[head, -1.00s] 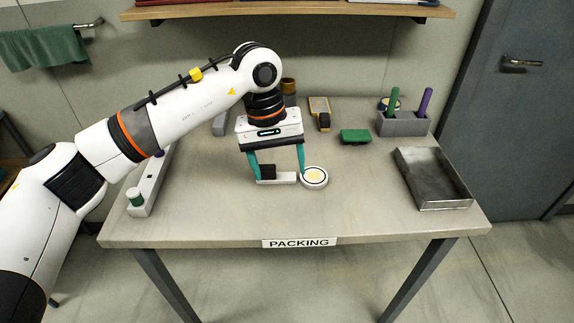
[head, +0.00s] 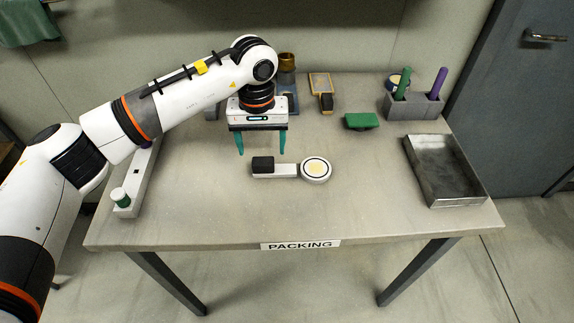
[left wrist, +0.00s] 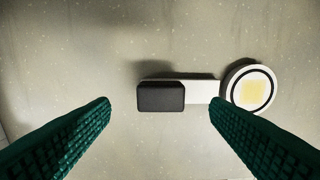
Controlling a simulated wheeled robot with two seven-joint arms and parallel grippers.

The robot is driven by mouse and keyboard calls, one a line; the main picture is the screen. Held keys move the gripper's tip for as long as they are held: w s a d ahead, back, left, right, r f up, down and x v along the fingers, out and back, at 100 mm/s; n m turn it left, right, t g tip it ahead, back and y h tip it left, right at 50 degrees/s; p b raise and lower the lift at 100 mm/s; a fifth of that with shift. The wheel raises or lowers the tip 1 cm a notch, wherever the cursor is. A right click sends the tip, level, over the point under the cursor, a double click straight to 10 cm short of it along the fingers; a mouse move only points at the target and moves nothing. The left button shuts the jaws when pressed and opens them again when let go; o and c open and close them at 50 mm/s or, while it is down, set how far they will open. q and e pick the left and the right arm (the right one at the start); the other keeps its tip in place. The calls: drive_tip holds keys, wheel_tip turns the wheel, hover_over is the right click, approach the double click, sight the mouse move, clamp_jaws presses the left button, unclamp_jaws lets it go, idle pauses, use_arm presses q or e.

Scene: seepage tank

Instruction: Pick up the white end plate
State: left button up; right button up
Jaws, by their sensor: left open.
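The white end plate (head: 316,171) lies flat on the table near its middle. It has a round head with a black ring and a pale yellow centre, and a white bar running left to a black block (head: 263,165). The plate's head also shows at the right in the left wrist view (left wrist: 248,87). The black block appears between my fingertips there. My left gripper (head: 262,151) has teal fingers, is open and empty, and hangs behind the block in the head view, apart from it. My right gripper is out of view.
A metal tray (head: 421,157) sits at the table's right edge. A grey holder (head: 412,106) with green and purple handles and a green block (head: 361,120) stand at the back right. A white rack (head: 138,184) runs along the left side. The front of the table is clear.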

sight(263, 160)
use_arm(q)
wheel_tip(263, 160, down, 5)
drive_tip(key=shift+s+p, duration=0.1)
drive_tip(key=shift+p, duration=0.55)
drive_tip(key=c, duration=1.1)
